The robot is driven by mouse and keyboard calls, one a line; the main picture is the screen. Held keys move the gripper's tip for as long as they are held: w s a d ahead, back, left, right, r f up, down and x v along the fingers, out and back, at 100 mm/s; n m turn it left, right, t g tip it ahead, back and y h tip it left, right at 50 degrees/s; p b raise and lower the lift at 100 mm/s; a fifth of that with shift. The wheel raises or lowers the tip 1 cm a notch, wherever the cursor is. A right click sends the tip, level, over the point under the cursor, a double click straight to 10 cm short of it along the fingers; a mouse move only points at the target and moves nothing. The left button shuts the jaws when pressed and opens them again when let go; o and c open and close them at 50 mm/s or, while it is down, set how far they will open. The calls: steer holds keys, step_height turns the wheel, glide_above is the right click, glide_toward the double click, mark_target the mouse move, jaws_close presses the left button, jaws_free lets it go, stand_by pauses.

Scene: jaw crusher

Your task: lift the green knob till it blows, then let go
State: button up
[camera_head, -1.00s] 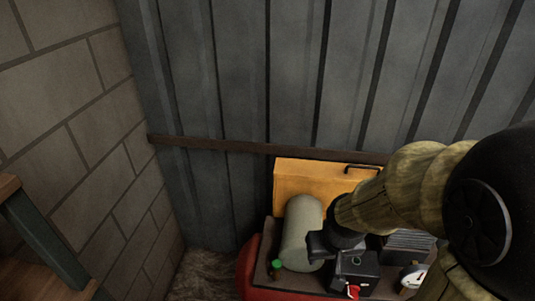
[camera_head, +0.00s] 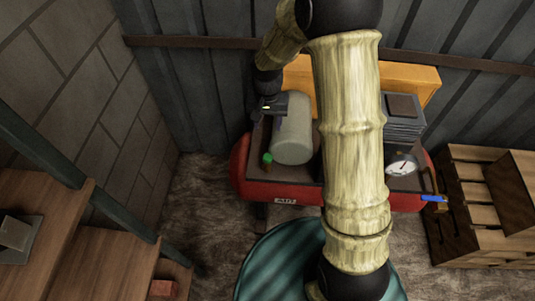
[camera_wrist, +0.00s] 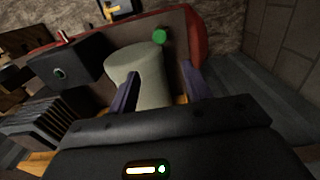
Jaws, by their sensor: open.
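The green knob (camera_head: 267,158) sits at the left front of the red compressor (camera_head: 285,194), beside a pale grey-green cylinder (camera_head: 293,140). In the wrist view the knob (camera_wrist: 159,35) shows beyond the cylinder (camera_wrist: 140,62), toward the red edge. My gripper (camera_head: 268,107) is behind the knob, near the back left end of the cylinder. In the wrist view its two fingers (camera_wrist: 165,85) are spread apart, with the cylinder seen between and beyond them. Nothing is held. Whether a finger touches the cylinder I cannot tell.
A pressure gauge (camera_head: 402,165) and a blue-handled valve (camera_head: 433,198) are at the compressor's right. Wooden crates (camera_head: 480,215) stand farther right. A teal round surface (camera_head: 275,265) is in front. Wooden steps (camera_head: 70,235) are at the left. An orange box (camera_head: 410,80) is behind.

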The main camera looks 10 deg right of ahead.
mark_target(268, 156)
stand_by(0.3)
step_height(268, 156, down, 17)
steer(key=shift+f+p, duration=0.15)
steer(key=shift+p, duration=0.7)
steer(key=shift+c, duration=0.2)
